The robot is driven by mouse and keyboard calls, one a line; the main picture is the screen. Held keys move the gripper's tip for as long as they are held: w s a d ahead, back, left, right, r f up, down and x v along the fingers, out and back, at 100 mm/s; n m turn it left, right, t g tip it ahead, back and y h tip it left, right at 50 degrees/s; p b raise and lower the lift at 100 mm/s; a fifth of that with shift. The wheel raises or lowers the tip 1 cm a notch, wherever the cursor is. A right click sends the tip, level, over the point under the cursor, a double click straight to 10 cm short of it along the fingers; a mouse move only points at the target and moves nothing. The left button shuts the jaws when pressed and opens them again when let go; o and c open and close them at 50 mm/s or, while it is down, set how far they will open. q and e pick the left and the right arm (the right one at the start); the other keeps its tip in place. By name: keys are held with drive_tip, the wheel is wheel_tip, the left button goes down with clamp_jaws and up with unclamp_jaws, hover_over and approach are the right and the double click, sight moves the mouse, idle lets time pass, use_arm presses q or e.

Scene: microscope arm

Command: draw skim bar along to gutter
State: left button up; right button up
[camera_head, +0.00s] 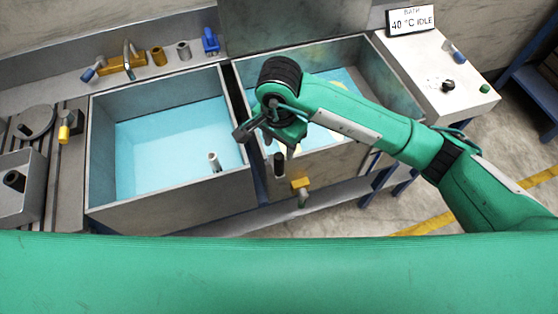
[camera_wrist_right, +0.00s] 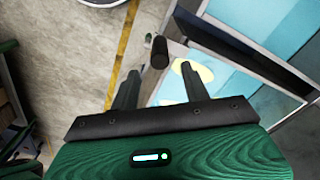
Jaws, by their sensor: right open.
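My right gripper (camera_head: 252,132) is over the wall between the two tanks, its fingers spread and empty. In the right wrist view its fingers (camera_wrist_right: 160,72) point at a dark round handle (camera_wrist_right: 160,52), which stands beyond the fingertips and is not between them. This handle, perhaps the skim bar's, shows in the head view (camera_head: 279,165) below the gripper. The bar itself cannot be made out. Pale yellow patches (camera_head: 325,118) lie on the right tank's water, also in the wrist view (camera_wrist_right: 206,72). I cannot tell which part is the gutter. My left gripper is out of view.
The left tank (camera_head: 87,150) holds blue water and a pale upright peg (camera_head: 214,162). A brass valve (camera_head: 300,184) is on the right tank's front. A display box (camera_head: 411,20) reads 40 °C IDLE. Taps and fittings line the back ledge. My green arm crosses the right tank.

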sight(279, 165)
wheel_tip(279, 165, down, 9)
drive_tip(key=p, duration=0.2)
drive_tip(key=shift+r+p, duration=0.2)
drive_tip(key=shift+p, duration=0.15)
drive_tip(key=shift+f, duration=0.6)
clamp_jaws()
